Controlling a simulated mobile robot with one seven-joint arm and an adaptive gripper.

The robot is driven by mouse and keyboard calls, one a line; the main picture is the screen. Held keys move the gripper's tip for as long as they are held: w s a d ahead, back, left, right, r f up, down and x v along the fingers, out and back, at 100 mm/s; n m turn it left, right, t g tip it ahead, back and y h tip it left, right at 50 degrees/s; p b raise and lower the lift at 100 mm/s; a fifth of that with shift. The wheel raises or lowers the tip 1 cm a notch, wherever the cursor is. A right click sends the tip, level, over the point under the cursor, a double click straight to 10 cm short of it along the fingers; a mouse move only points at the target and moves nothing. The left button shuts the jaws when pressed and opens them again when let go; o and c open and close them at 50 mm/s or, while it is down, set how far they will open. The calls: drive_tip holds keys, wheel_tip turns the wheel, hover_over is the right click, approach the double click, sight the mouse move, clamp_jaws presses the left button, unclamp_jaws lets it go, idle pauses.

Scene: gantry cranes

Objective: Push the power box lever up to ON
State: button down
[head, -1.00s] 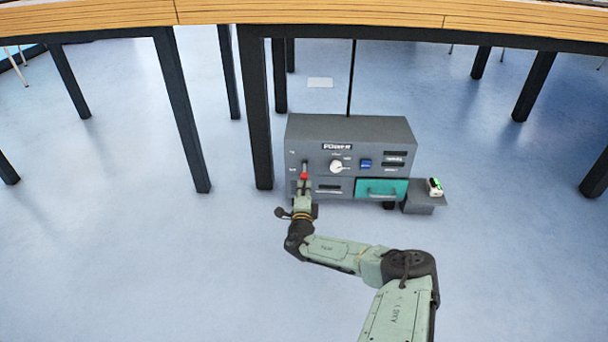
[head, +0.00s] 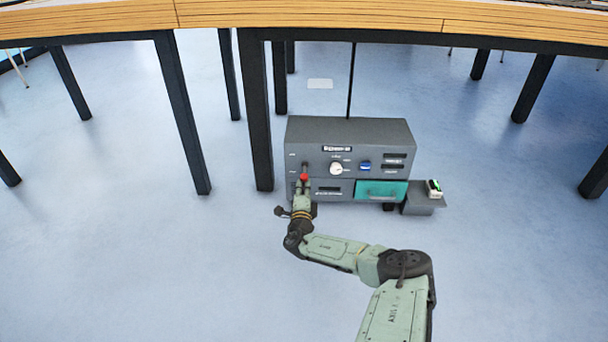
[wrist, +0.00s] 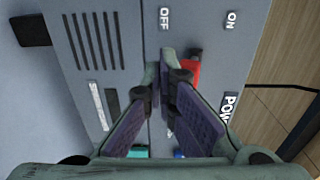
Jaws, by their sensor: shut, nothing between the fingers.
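The grey power box (head: 372,142) stands on the floor, with its lever at the left of its front. The lever has a red knob (head: 304,177), which also shows in the wrist view (wrist: 192,72), partly hidden by a finger. The wrist view is turned sideways, with the ON and OFF labels on the panel. The red knob is between the two labels' positions across the picture. My gripper (wrist: 161,72) is shut and empty, its fingertips on the OFF side of the knob, just below it. In the head view my gripper (head: 302,187) is under the knob. Contact cannot be told.
The box front also has a white dial (head: 336,168), a blue button (head: 365,165) and a teal drawer (head: 381,189). A small grey stand (head: 422,207) with a white and green item is at its right. Dark table legs (head: 255,110) rise behind. Open floor lies left.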

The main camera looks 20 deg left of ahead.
sight(305, 174)
drive_tip(key=shift+w+d+r+p, duration=0.1)
drive_tip(key=shift+w+r+p, duration=0.1)
drive_tip(key=shift+r+p, duration=1.5)
drive_tip(key=shift+s+d+f+p, duration=0.15)
drive_tip(key=shift+s+f+p, duration=0.35)
drive_tip(key=shift+s+f, duration=0.2)
drive_tip(key=p+v, duration=0.3)
drive_tip(key=p, duration=0.1)
drive_tip(key=shift+s+d, duration=0.1)
drive_tip(key=shift+s, duration=0.25)
drive_tip(key=shift+p+v, duration=0.9)
drive_tip(key=shift+v, duration=0.2)
drive_tip(key=shift+f, duration=0.15)
